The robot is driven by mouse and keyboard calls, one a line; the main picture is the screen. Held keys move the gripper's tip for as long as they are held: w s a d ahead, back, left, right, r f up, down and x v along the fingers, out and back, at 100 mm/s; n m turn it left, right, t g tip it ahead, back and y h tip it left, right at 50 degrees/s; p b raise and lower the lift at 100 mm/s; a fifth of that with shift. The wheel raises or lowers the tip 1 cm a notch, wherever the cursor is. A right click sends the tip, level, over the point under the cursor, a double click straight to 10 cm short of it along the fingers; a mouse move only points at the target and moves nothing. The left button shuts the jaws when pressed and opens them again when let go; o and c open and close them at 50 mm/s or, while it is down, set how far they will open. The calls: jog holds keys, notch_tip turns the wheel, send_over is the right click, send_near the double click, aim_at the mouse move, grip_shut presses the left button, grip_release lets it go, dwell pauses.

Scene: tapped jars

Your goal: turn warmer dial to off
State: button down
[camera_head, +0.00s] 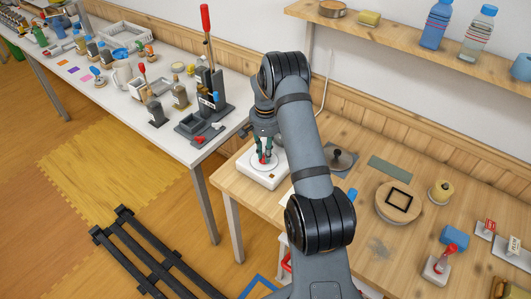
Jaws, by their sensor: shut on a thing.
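A low white box (262,180) with a pale round disc (257,166) on top sits at the left end of the wooden table; I take it to be the dial unit. A small red part (263,160), apparently the dial's grip, stands at the middle of the disc. My gripper (264,158) points down over the disc, its dark green fingers shut on this red part. The dial's markings are too small to read, so I cannot tell its setting. My arm hides the table just right of the box.
A white table (180,143) at left holds a black lever press (210,95) and several jars. A wall shelf (400,35) holds bottles.

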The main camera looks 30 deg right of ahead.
jog(key=shift+f, duration=0.1)
jog(key=m+b, duration=0.2)
jog(key=b, duration=0.1)
jog(key=shift+w+f, duration=0.1)
jog(key=shift+f, duration=0.2)
jog(key=shift+a+r+m+b, duration=0.1)
jog(key=shift+m+b, duration=1)
jog(key=shift+b, duration=0.15)
jog(key=shift+r+m, duration=0.3)
jog(key=shift+m, duration=0.3)
jog(key=c, duration=1.7)
grip_release()
jog(key=shift+o, duration=0.2)
jog(key=shift+r, duration=0.15)
